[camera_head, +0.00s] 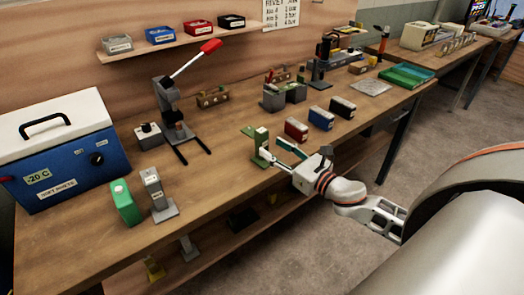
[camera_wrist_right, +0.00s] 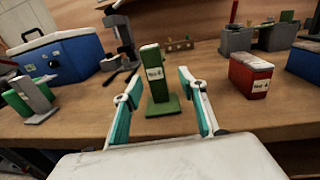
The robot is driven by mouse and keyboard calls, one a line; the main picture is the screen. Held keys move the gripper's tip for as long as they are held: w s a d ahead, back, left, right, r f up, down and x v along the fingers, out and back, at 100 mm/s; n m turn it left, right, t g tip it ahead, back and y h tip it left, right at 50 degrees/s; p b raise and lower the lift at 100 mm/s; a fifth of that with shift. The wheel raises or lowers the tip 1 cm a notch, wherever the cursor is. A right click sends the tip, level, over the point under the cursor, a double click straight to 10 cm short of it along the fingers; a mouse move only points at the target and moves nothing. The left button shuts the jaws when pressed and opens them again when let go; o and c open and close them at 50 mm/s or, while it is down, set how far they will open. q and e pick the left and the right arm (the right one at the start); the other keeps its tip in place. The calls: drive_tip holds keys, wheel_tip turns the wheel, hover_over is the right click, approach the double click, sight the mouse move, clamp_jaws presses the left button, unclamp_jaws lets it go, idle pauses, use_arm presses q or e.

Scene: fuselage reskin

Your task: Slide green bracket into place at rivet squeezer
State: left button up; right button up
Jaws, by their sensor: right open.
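The green bracket (camera_head: 262,139) stands upright on its flat foot near the front edge of the bench. It bears a white label and also shows in the middle of the right wrist view (camera_wrist_right: 156,88). My right gripper (camera_head: 273,149) is open at the bracket, and its teal-padded fingers show on either side of it in the wrist view, with a gap on both sides. The rivet squeezer (camera_head: 168,97), a grey press with a red-handled lever, stands further left on the bench and also shows in the wrist view (camera_wrist_right: 121,35). My left gripper is not in view.
A blue cooler box (camera_head: 62,165) stands at the left end. A green block (camera_head: 125,203) and a grey stand (camera_head: 157,190) are near the front edge. Red (camera_head: 296,129) and blue (camera_head: 321,118) blocks stand right of the bracket. Bare bench lies between the squeezer and bracket.

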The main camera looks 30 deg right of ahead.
sight(265, 144)
drive_tip(key=shift+w+a+p, duration=0.15)
drive_tip(key=shift+w+a, duration=0.1)
drive_tip(key=shift+w, duration=0.55)
drive_tip(key=shift+w+a+p, duration=0.1)
drive_tip(key=shift+w+a, duration=0.15)
drive_tip(key=shift+w, duration=0.5)
drive_tip(key=shift+w+a+p, duration=0.15)
drive_tip(key=shift+w+a, duration=0.1)
drive_tip(key=shift+w, duration=0.55)
drive_tip(key=shift+r, duration=0.1)
clamp_jaws()
